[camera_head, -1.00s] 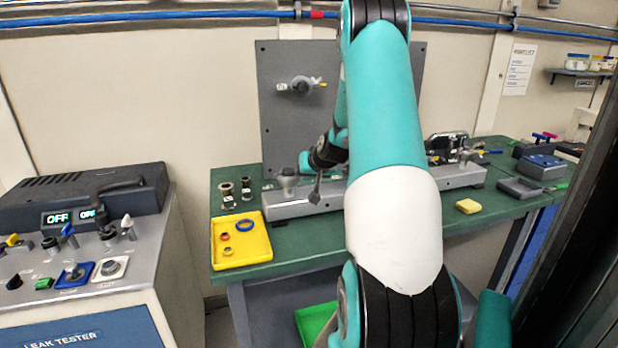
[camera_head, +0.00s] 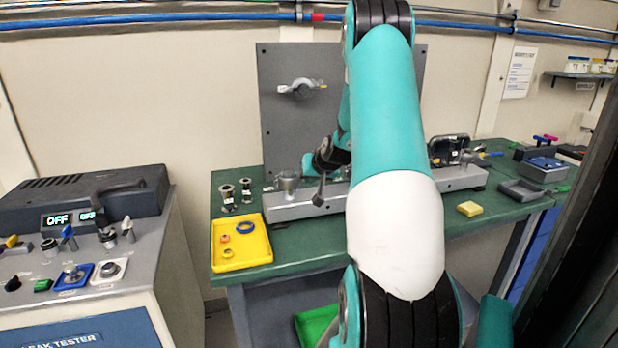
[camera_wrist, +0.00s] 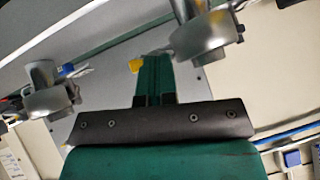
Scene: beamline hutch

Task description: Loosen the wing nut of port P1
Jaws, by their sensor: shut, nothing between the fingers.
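A grey clamped port with a wing-nut handle (camera_head: 302,88) is on the upright grey panel. Another grey fitting (camera_head: 288,182) stands at the left end of the bench rail. No P1 label is readable, so I cannot tell which is port P1. The wrist view shows two grey round fittings, one at left (camera_wrist: 48,98) and one at upper right (camera_wrist: 208,40), with a small yellow tag (camera_wrist: 135,66) between them. My gripper (camera_wrist: 154,78) is shut and empty, between these fittings in that picture. In the head view my arm hides part of the rail, and contact cannot be judged.
A yellow tray (camera_head: 240,260) with several rings is at the bench's left front. Two small cylindrical fittings stand behind it. The leak tester (camera_head: 85,240) stands left, showing OFF.

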